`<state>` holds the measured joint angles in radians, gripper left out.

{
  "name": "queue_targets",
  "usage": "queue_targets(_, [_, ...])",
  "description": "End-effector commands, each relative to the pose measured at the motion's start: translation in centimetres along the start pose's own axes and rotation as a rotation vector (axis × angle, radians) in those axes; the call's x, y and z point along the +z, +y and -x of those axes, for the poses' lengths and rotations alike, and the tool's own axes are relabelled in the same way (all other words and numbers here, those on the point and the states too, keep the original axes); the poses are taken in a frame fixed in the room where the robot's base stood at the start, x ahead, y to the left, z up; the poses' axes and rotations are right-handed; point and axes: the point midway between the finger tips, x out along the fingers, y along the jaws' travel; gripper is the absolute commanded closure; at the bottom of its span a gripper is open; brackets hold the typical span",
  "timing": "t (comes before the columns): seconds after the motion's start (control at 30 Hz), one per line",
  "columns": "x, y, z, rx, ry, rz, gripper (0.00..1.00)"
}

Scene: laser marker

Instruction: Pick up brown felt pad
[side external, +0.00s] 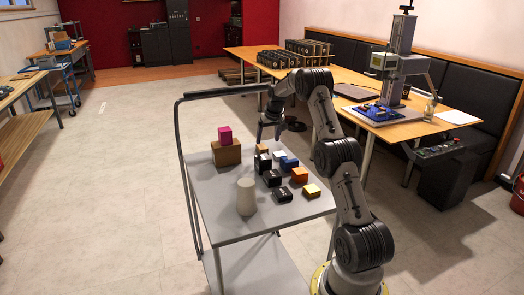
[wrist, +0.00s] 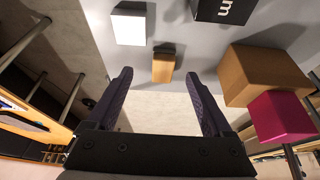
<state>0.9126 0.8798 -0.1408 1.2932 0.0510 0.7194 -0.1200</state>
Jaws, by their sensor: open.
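A small tan-brown block (wrist: 163,65) lies near the edge of the grey cart top, a likely match for the brown felt pad; its felt texture is not clear. It also shows in the side external view (side external: 262,148), behind a black box. My gripper (wrist: 158,78) is open and empty. Its two dark fingers appear on either side of the block's lower end in the wrist view, apart from it. In the side external view my gripper (side external: 269,134) hangs above the cart's far edge, higher than the block.
A white block (wrist: 130,25) and a black lettered box (wrist: 225,10) sit near the tan block. A larger brown box (side external: 226,154) carries a magenta cube (side external: 225,135). A pale cylinder (side external: 246,197) and several small boxes stand nearer. The cart's dark rail (side external: 184,150) rises at its left.

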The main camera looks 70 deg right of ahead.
Motion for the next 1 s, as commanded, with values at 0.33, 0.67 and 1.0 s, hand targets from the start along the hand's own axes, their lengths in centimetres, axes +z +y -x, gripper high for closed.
queue_targets(0.33, [-0.1, -0.3, -2.9, -0.001, -0.001, 0.001, 0.15])
queue_targets(0.67, [-0.4, -0.7, -6.7, 0.000, 0.000, 0.001, 0.15])
queue_targets(1.0, [-0.4, -0.7, -6.9, 0.000, 0.001, 0.001, 0.26])
